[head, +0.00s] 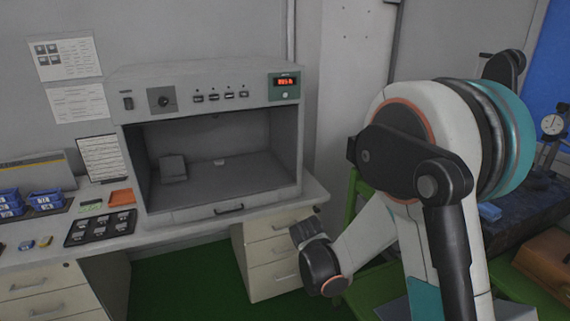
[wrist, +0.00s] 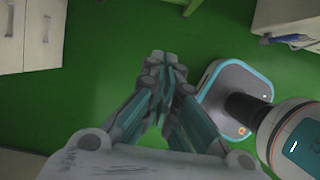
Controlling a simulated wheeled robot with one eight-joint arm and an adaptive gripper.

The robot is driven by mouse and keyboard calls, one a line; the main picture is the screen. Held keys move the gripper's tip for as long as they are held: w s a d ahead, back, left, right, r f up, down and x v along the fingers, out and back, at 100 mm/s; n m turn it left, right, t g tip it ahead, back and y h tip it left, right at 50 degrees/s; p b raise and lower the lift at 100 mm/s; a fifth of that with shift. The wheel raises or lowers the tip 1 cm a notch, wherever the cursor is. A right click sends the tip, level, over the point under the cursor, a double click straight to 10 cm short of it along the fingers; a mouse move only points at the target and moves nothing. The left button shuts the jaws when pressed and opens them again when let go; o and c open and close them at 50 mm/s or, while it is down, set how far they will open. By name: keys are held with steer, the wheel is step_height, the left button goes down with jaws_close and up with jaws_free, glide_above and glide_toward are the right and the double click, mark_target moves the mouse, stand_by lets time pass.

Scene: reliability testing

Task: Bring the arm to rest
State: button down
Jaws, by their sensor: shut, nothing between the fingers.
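My gripper (wrist: 160,65) shows in the wrist view, pointing down over the green floor (wrist: 110,60). Its fingers are together and hold nothing. In the head view my arm (head: 425,130) fills the right side, bent, with its far end low in front of the drawers. The gripper's fingers cannot be made out there.
A grey test chamber (head: 205,98) with an open front stands on a bench (head: 190,235) with drawers (head: 270,255). A black tray (head: 100,228) and blue bins (head: 45,200) lie left of it. A dark worktable with a dial gauge (head: 552,125) stands right. Floor below the gripper is clear.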

steer(key=s+d+r+m+t+y, duration=0.1)
steer(key=s+r+m+t+y, duration=0.1)
steer(key=s+r+m, duration=0.7)
steer(key=s+d+r+m+t+y, duration=0.2)
steer(key=s+r+m+t, duration=0.1)
steer(key=s+r+m, duration=0.7)
step_height(320, 180, up, 5)
steer(key=shift+s+f+m+t, duration=0.1)
steer(key=shift+s+m+t, duration=0.25)
steer(key=shift+m, duration=0.75)
